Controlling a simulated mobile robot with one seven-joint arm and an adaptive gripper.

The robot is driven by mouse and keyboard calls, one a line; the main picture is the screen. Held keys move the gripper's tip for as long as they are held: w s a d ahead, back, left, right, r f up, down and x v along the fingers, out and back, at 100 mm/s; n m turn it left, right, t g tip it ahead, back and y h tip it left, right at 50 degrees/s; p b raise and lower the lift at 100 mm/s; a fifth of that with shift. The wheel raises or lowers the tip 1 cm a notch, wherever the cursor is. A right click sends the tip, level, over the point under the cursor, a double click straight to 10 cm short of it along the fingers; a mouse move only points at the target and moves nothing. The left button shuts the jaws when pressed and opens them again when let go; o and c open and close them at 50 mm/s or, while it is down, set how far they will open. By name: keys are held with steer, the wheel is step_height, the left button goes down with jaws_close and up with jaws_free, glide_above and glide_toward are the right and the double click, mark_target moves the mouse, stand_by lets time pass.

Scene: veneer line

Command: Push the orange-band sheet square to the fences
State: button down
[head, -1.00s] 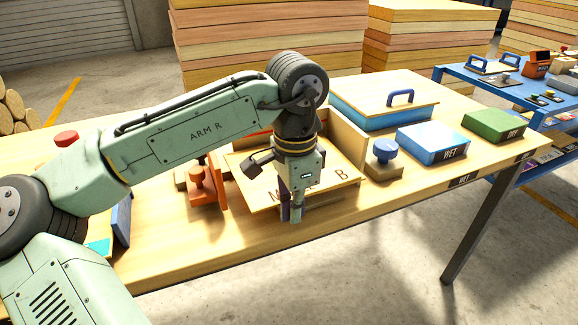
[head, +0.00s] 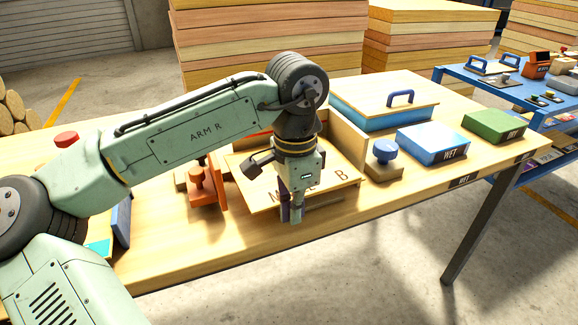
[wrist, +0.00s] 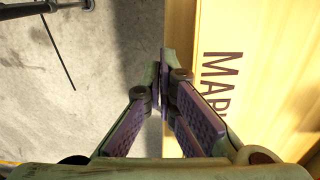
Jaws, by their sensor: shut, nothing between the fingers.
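A pale wooden sheet (head: 335,193) lettered M at left and B at right lies on the workbench. Its middle lettering is hidden behind my gripper in the head view. The sheet also shows in the wrist view (wrist: 275,50), with dark letters beginning "MA". A thin orange-red line shows at its far side, mostly behind my arm. A raised wooden fence (head: 346,138) stands at the sheet's far right; other fencing is largely hidden. My gripper (head: 291,218) is shut and empty, pointing down at the sheet's near edge. Its fingertips (wrist: 164,68) meet beside that edge; contact is unclear.
An orange block with a knob (head: 203,188) stands left of the sheet. A blue-knobbed block (head: 384,160), a blue WET block (head: 433,144) and a green DRY block (head: 494,126) sit at right. A lidded blue box (head: 372,120) is behind. The near bench strip is clear.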

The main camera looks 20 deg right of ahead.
steer(key=shift+w+p, duration=0.35)
steer(key=shift+w, duration=0.6)
steer(key=shift+s, duration=1.3)
step_height(320, 180, up, 7)
steer(key=p, duration=0.5)
steer(key=shift+r, duration=0.1)
